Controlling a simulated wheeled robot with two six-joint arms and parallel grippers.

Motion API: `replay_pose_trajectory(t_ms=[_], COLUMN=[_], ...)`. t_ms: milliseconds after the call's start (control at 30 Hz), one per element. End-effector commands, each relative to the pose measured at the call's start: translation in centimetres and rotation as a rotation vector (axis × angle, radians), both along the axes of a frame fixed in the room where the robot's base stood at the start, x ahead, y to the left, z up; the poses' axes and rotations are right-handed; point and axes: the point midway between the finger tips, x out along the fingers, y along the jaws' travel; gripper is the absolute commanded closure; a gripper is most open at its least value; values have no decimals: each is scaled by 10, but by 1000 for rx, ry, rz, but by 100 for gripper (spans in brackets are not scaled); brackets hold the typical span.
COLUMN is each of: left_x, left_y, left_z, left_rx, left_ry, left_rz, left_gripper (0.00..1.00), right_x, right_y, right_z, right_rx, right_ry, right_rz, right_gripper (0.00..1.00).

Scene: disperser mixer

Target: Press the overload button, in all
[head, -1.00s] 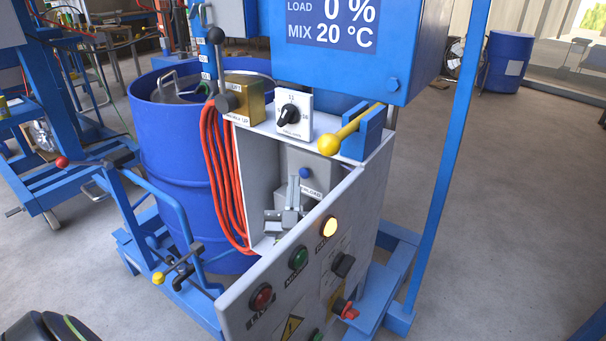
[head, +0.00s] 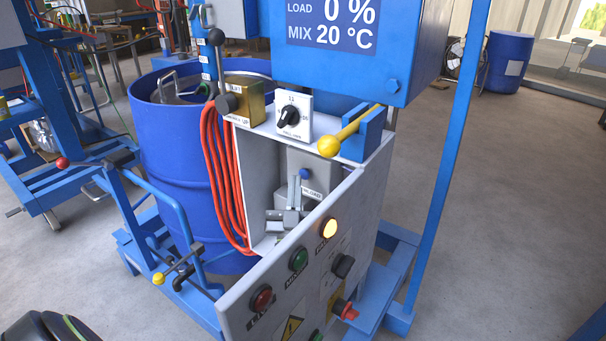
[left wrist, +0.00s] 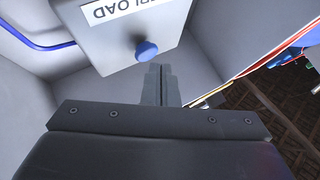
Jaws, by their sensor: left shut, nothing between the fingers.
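The overload button is a blue round knob (head: 304,173) on a grey box (head: 322,169) inside the open cabinet. The box's label, partly hidden in the head view, ends in "RLOAD". My left gripper (head: 294,181) is inside the cabinet with its fingers closed together and empty, pointing up just left of and below the button. In the left wrist view, the button (left wrist: 147,50) is just beyond the fingertips (left wrist: 158,68), slightly left of them. A small gap seems to separate them; contact cannot be confirmed. My right gripper is not in view.
The cabinet's front panel (head: 283,312) stands close in front, with lamps and knobs. A yellow-knobbed lever (head: 329,146) and a black rotary switch (head: 289,116) sit above. Red cables (head: 216,175) hang at the left, beside a blue drum (head: 170,200).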

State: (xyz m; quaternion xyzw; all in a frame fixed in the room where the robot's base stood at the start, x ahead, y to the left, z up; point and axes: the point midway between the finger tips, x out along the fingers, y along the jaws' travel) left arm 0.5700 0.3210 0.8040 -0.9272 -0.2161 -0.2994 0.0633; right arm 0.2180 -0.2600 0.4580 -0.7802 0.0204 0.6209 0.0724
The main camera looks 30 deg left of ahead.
Motion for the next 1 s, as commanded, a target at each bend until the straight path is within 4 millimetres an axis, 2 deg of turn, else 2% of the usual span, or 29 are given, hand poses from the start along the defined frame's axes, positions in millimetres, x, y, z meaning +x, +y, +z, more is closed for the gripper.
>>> replay_pose_trajectory(t_ms=[1000], left_x=[11], left_y=[-1], left_z=[1], left_rx=[1], left_ry=[-1], left_rz=[-1], left_gripper=[100], right_x=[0], right_y=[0], right_z=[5], right_rx=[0], right_ry=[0], right_rz=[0], right_gripper=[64])
